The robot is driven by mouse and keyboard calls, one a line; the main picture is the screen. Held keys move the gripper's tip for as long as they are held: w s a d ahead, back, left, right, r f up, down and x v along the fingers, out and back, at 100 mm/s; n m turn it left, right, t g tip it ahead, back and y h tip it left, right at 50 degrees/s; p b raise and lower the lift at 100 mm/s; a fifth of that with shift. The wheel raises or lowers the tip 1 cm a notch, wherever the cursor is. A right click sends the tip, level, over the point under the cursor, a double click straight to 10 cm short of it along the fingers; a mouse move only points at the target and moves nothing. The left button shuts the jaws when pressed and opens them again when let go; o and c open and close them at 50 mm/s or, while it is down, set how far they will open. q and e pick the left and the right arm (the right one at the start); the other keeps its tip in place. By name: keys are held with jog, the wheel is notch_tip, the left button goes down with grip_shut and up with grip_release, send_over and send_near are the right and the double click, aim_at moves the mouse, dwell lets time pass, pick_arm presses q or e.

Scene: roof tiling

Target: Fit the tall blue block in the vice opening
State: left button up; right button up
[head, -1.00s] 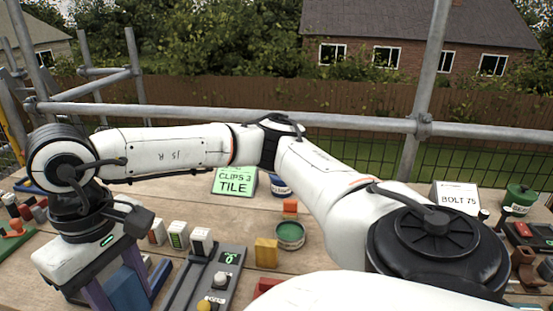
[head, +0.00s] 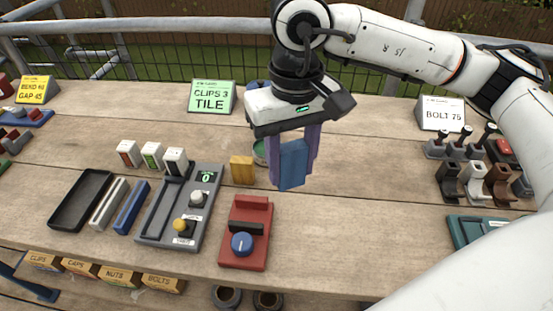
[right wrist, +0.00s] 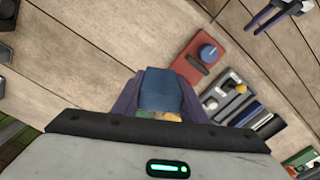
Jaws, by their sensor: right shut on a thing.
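The tall blue block (head: 293,166) is upright between the fingers of my right gripper (head: 296,152), which is shut on it. The block is held above the table, right of the yellow block. In the right wrist view the block (right wrist: 162,88) sits between the purple fingers (right wrist: 158,96). A red device with a blue knob and a dark bar (head: 258,216), seemingly the vice, is below and left of the held block. It also shows in the right wrist view (right wrist: 190,72). I cannot make out its opening clearly.
A yellow block (head: 241,170) stands behind the red device. A grey panel with buttons (head: 156,225), a blue bar (head: 132,207) and a black tray (head: 80,200) lie left. A teal item (head: 475,231) is at right. Table right of the red device is clear.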

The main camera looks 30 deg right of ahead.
jog(key=shift+a+m, duration=0.1)
jog(key=shift+m, duration=0.9)
jog(key=shift+w+a+m, duration=0.15)
jog(key=shift+a+m, duration=0.05)
jog(key=shift+m, duration=0.9)
jog(key=m, duration=0.2)
jog(key=shift+w+a+f+m, duration=0.1)
jog(key=shift+w+a+m, duration=0.05)
jog(key=shift+a+m, duration=0.15)
jog(key=m, duration=0.4)
jog(key=shift+w+a+f+m, duration=0.1)
jog(key=shift+w+a+m, duration=0.1)
jog(key=shift+a+m, duration=0.2)
jog(key=a+m, duration=0.1)
jog(key=m, duration=0.9)
jog(key=w+a+f+m, duration=0.1)
jog(key=a+m, duration=0.1)
jog(key=m, duration=0.8)
jog(key=w+a+m, duration=0.1)
jog(key=a+m, duration=0.1)
jog(key=m, duration=0.8)
jog(key=shift+a+f, duration=0.15)
jog(key=shift+a, duration=0.1)
